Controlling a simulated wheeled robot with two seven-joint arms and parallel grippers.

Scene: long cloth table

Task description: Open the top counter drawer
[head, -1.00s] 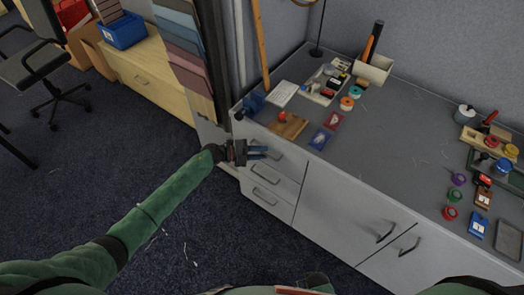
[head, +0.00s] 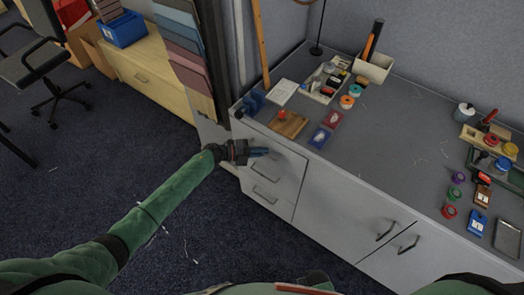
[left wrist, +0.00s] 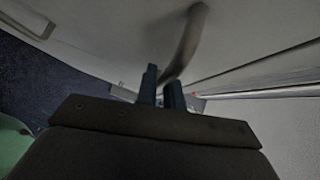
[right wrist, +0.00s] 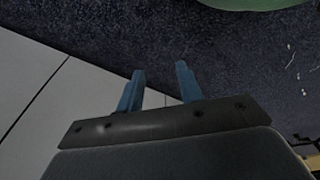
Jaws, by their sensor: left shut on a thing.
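The grey counter's top drawer (head: 289,160) is at the counter's left end in the head view, just under the worktop, and looks closed. My left gripper (head: 262,152) is at its front. In the left wrist view, a curved grey bar handle (left wrist: 188,42) runs down between the two blue fingers of my left gripper (left wrist: 162,92), which are shut on it. The gripper hides most of this handle in the head view. My right gripper (right wrist: 160,85) shows in the right wrist view with its fingers apart and nothing between them.
Lower drawers with bar handles (head: 265,191) sit below, and cupboard doors (head: 345,222) are to the right. The worktop (head: 385,135) carries a wooden board (head: 288,124), small cards and several jars. Dark carpet (head: 110,130) is clear in front of the counter.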

